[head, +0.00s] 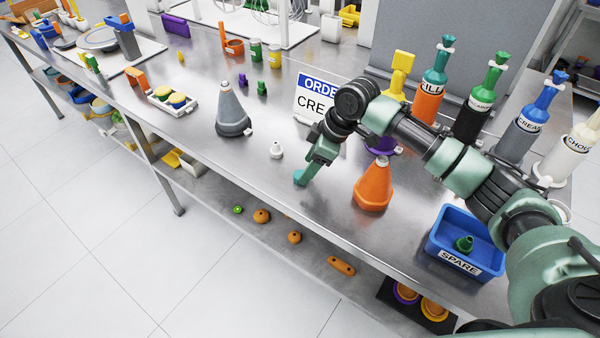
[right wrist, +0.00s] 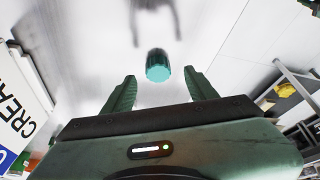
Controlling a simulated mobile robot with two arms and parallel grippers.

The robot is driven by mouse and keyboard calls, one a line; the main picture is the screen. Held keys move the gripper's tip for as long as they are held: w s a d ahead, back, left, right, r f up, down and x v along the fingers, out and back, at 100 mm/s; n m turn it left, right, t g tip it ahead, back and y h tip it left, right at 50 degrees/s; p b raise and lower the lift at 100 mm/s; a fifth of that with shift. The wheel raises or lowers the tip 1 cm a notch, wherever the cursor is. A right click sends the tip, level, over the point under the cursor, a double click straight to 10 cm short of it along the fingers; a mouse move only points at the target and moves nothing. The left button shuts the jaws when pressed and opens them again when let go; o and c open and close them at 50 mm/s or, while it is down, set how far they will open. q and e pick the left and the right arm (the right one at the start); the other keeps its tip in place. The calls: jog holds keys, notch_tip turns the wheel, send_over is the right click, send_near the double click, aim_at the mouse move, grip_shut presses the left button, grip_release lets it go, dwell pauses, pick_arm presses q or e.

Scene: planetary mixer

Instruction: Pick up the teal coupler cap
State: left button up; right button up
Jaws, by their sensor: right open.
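The teal coupler cap (head: 299,177) stands on the metal bench near its front edge. In the right wrist view the cap (right wrist: 158,66) is a small ribbed teal cylinder, beyond and between my fingertips. My right gripper (head: 309,172) reaches down just beside the cap in the head view. In the right wrist view my right gripper (right wrist: 161,84) is open with nothing between its fingers. I cannot tell whether either finger touches the cap. My left gripper is not in view.
An orange cone bottle (head: 373,187), a small white nozzle (head: 276,150) and a grey cone bottle (head: 231,112) stand nearby. The order sign (head: 312,98) is behind my right gripper. The blue SPARE bin (head: 466,262) holds a green nozzle.

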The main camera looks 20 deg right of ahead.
jog(key=x, duration=0.3)
jog(key=shift+w+a+r, duration=0.1)
jog(key=shift+w, duration=0.1)
jog(key=shift+a+f, duration=0.1)
jog(key=shift+f, duration=0.35)
jog(key=shift+w, duration=0.1)
grip_shut()
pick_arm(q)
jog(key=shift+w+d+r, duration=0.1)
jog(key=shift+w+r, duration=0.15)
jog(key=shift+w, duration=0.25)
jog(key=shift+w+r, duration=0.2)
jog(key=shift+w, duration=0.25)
pick_arm(e)
jog(key=shift+r, duration=0.1)
